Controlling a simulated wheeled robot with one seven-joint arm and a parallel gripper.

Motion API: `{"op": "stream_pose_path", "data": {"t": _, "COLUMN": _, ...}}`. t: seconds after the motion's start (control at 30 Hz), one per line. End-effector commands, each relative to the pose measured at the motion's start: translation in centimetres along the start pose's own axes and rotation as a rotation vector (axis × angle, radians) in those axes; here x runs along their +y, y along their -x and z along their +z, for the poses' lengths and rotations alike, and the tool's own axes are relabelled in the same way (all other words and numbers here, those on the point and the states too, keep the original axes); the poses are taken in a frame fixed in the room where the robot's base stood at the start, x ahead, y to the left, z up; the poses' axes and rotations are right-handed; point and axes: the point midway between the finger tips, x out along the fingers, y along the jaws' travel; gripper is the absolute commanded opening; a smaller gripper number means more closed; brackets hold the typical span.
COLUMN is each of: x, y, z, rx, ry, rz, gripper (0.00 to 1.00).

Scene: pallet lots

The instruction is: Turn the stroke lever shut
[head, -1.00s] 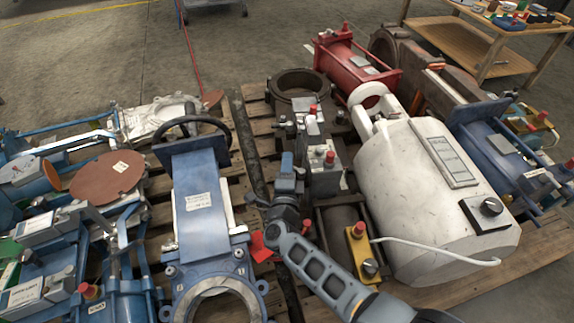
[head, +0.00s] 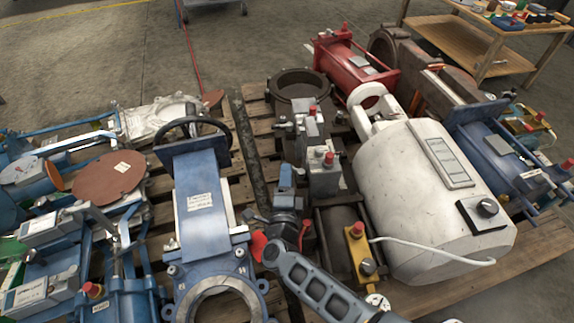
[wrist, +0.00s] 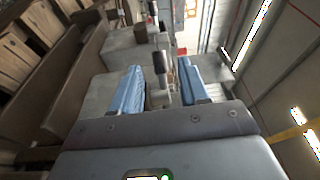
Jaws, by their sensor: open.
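My gripper (head: 286,178) is open, beside a grey valve block (head: 325,178) with red caps in the head view. In the wrist view its two blue fingers (wrist: 160,92) stand apart. A short lever with a black grip (wrist: 160,66) shows between and just beyond the fingertips, on a small metal base. I cannot tell whether the fingers touch it, or be sure that it is the stroke lever. In the head view the lever cannot be made out. A red piece (head: 258,246) shows beside my arm.
A blue gate valve with a black handwheel (head: 200,185) lies to the left. A large white actuator (head: 425,190) lies to the right. A yellow block (head: 357,250) with a red cap stands close to my arm. A dark flange ring (head: 300,85) lies beyond the grey block.

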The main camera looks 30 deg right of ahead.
Motion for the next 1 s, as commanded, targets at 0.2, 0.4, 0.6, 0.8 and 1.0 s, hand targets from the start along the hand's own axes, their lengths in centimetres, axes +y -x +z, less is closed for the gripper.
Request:
{"op": "stream_pose_path", "data": {"t": 0.2, "x": -0.1, "y": 2.8, "z": 0.0, "rx": 0.001, "ry": -0.001, "rz": 0.000, "gripper": 0.44}}
{"op": "stream_pose_path", "data": {"t": 0.4, "x": 0.0, "y": 3.4, "z": -0.1, "rx": 0.001, "ry": -0.001, "rz": 0.000, "gripper": 0.44}}
{"op": "stream_pose_path", "data": {"t": 0.6, "x": 0.0, "y": 3.3, "z": 0.0, "rx": 0.001, "ry": -0.001, "rz": 0.000, "gripper": 0.44}}
{"op": "stream_pose_path", "data": {"t": 0.8, "x": 0.0, "y": 3.3, "z": 0.0, "rx": 0.001, "ry": -0.001, "rz": 0.000, "gripper": 0.44}}
{"op": "stream_pose_path", "data": {"t": 1.0, "x": 0.2, "y": 4.8, "z": -0.8, "rx": -0.023, "ry": 0.029, "rz": -0.003, "gripper": 0.44}}
